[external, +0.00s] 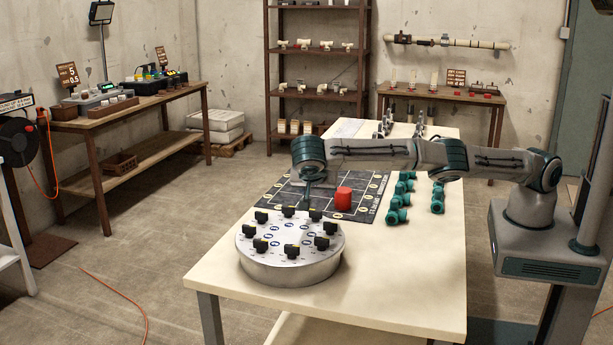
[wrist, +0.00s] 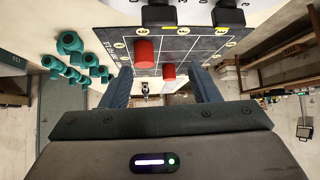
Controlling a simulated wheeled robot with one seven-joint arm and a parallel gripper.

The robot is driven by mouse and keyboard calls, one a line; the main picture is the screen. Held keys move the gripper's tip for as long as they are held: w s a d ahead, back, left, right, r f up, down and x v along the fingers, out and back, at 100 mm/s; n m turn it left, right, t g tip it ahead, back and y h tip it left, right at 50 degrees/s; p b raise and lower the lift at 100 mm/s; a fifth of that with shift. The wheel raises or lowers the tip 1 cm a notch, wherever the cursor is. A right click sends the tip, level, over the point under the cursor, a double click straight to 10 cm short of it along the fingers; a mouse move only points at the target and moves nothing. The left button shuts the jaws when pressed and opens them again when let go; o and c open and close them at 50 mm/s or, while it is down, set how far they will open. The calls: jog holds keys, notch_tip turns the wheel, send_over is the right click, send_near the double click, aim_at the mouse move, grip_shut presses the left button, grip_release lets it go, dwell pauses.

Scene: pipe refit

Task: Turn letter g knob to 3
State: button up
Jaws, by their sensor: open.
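A round silver panel (external: 290,272) stands at the near end of the white table, with several black knobs (external: 292,251) with yellow marks in a ring on its top. The letters and numbers beside the knobs are too small to read, so I cannot tell which knob is g. My gripper (external: 308,202) points down near the panel's far rim, beside the far knobs. In the wrist view my gripper (wrist: 164,82) has its fingers wide apart with nothing held. Two black knobs, left (wrist: 158,15) and right (wrist: 229,17), are cut off at the top of that view.
A dark gridded mat (external: 268,201) lies behind the panel. A red cylinder (external: 343,199) stands on it; the wrist view shows a second, smaller-looking red one (wrist: 169,71). Teal pipe fittings (external: 398,208) line the table's right side. The table's near right corner is clear.

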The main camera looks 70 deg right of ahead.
jog(key=shift+s+d+f+b, duration=0.15)
jog(key=shift+d+b, duration=0.15)
jog(key=shift+b, duration=0.65)
jog(key=d+r+b, duration=0.4)
jog(key=d+r, duration=0.2)
jog(key=d, duration=0.3)
jog(key=shift+s+d+r, duration=0.15)
jog(key=shift+s, duration=0.3)
